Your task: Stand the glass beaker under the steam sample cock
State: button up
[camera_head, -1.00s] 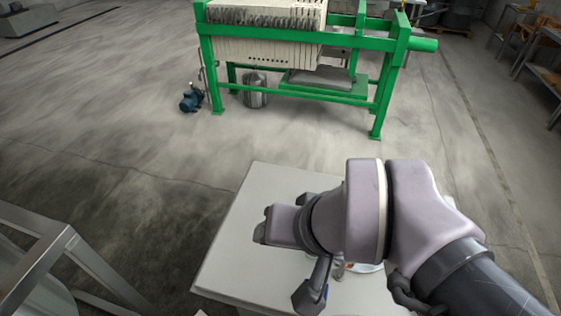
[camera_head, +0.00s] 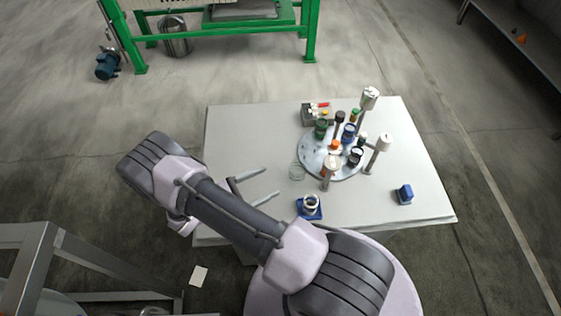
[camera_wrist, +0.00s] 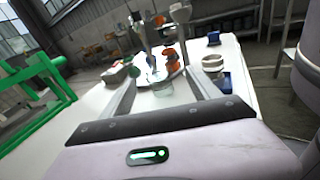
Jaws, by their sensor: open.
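A clear glass beaker (camera_head: 296,171) stands upright on the pale table, at the left edge of a round plate. My gripper (camera_head: 272,182) is open and empty, low over the table, its two fingers pointing right towards the beaker. In the wrist view the beaker (camera_wrist: 162,84) appears between the two open fingers (camera_wrist: 162,72); in the head view it is still beyond the tips. Several small fittings with coloured caps stand on the round plate (camera_head: 314,165). I cannot tell which of them is the steam sample cock. One with an orange-red top (camera_head: 331,160) stands nearest the beaker.
A blue-based item with a white ring (camera_head: 310,205) sits at the table's front, close right of my gripper. A blue block (camera_head: 404,194) lies further right. A grey box (camera_head: 315,113) is at the back. The table's left part is clear. A metal frame (camera_head: 60,260) stands lower left.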

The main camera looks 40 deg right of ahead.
aim_at(304, 163)
jog(key=f, duration=0.1)
jog(key=f+n+t, duration=0.1)
jog(key=f+h, duration=0.1)
jog(key=shift+s+d+n, duration=0.2)
jog(key=shift+d+n, duration=0.05)
jog(key=shift+n, duration=0.15)
jog(key=d+b, duration=0.4)
jog(key=d, duration=1.3)
jog(key=shift+w+f, duration=0.1)
jog(key=shift+w, duration=0.05)
grip_shut()
